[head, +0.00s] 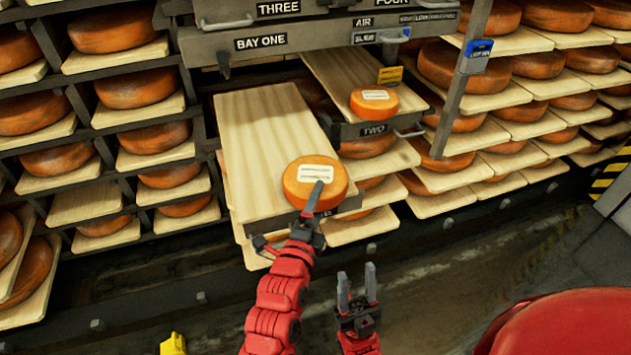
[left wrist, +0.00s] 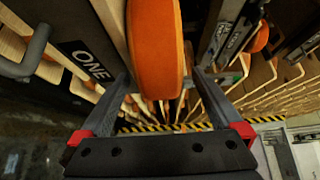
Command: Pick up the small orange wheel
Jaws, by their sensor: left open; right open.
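An orange cheese wheel (head: 296,190) with a white label lies flat at the front of a pale pulled-out board (head: 262,140). A smaller-looking labelled orange wheel (head: 375,108) lies on the board to its right, above the TWO sign. My left gripper (head: 289,212) is open at the near edge of the front wheel, one finger over its label and the other lower left. In the left wrist view the wheel (left wrist: 156,50) appears between the spread fingers (left wrist: 165,82); I cannot tell whether they touch it. My right gripper (head: 356,278) is open and empty, lower right.
Racks of larger wheels on boards (head: 125,88) fill both sides. A grey frame with a BAY ONE sign (head: 260,43) and handles overhangs the boards. A rack upright (head: 462,75) stands right of the boards.

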